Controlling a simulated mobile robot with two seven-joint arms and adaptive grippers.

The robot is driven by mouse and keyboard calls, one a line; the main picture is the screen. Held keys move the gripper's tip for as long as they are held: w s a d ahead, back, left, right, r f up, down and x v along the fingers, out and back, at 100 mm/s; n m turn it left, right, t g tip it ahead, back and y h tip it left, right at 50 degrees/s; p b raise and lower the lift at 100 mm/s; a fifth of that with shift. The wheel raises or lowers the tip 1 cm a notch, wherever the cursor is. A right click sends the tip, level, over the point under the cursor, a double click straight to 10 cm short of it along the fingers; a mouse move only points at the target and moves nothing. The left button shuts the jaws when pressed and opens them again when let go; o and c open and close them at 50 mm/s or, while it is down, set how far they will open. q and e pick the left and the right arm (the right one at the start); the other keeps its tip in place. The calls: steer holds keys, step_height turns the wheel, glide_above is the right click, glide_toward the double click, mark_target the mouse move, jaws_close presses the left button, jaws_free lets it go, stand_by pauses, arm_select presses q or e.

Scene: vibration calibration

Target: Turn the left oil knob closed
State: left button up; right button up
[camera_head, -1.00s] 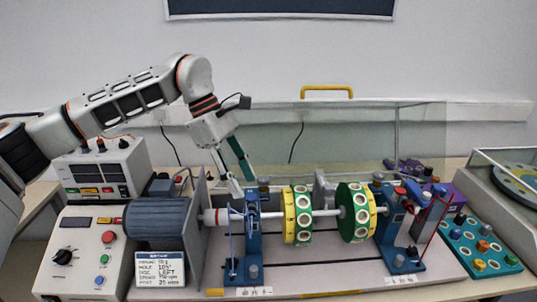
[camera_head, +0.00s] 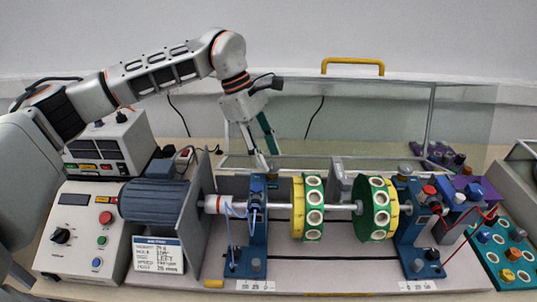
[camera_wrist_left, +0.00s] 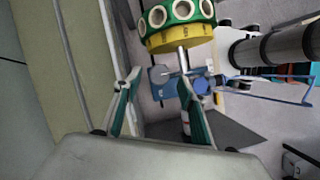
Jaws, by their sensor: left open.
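The left blue bearing stand (camera_head: 258,235) holds the near end of the shaft, beside the grey motor (camera_head: 155,200). I cannot tell the exact height gap or how far the knob is turned. My right gripper is not in view.
Yellow-green discs (camera_head: 308,208) sit on the shaft to the right, close to the stand. A second blue stand (camera_head: 412,230) holds the far shaft end. A clear cover (camera_head: 390,120) stands raised behind. A control box (camera_head: 75,245) is at the left.

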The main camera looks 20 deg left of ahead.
arm_select(q)
steer(key=shift+d+f, duration=0.25)
steer(key=shift+f, duration=0.35)
steer(key=c, duration=1.1)
